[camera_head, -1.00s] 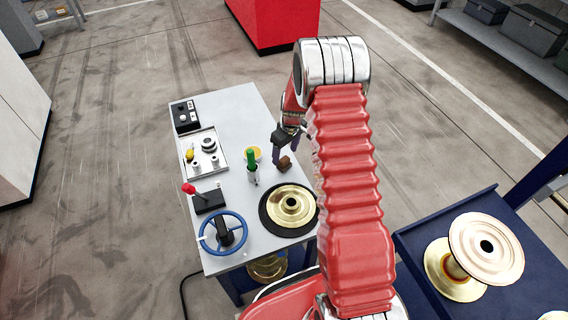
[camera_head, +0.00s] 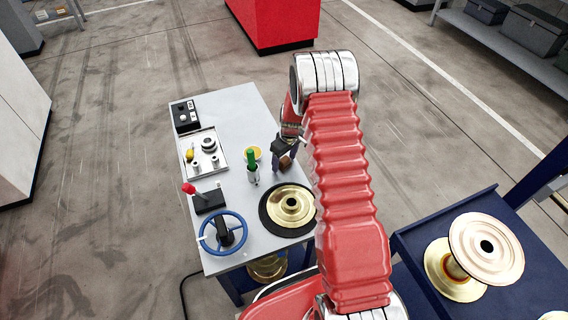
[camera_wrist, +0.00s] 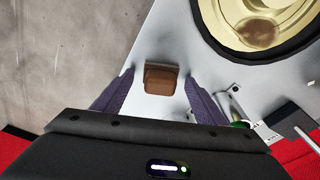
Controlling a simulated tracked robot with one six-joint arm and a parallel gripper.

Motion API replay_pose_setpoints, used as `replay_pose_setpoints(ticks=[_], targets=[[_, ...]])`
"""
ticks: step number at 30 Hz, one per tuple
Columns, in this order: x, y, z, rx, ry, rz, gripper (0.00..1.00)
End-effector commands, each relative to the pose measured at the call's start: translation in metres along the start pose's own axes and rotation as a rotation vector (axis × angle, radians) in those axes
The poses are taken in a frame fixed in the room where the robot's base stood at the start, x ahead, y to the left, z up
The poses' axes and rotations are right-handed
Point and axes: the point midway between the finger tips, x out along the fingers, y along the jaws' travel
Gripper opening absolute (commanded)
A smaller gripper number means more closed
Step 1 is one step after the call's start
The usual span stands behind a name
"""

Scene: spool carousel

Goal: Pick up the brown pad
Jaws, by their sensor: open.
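The brown pad (camera_wrist: 161,79) is a small block on the grey table top. In the wrist view it lies between and just beyond the two purple fingers of my gripper (camera_wrist: 160,98), with a gap on each side. My gripper is open and empty. In the head view my gripper (camera_head: 281,160) reaches down over the table's right side, close to the brown pad (camera_head: 286,161). The far finger is partly hidden by the arm there. I cannot tell the exact height of the fingers above the table.
A gold spool (camera_head: 290,204) on a black disc is near the pad. A blue handwheel (camera_head: 206,240), a red-knobbed lever (camera_head: 189,188) and a metal tray (camera_head: 191,150) are further left.

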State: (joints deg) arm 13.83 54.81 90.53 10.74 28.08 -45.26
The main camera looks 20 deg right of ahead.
Motion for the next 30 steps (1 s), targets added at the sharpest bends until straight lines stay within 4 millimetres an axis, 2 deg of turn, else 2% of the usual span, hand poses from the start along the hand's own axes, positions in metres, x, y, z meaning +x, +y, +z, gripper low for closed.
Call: replay_pose_setpoints(ticks=[15, 30], targets=[[0.0001, -0.0001, 0.0001, 0.001, 0.0, 0.0, 0.65], [0.0001, -0.0003, 0.0001, 0.0, 0.0, 0.0, 0.3]])
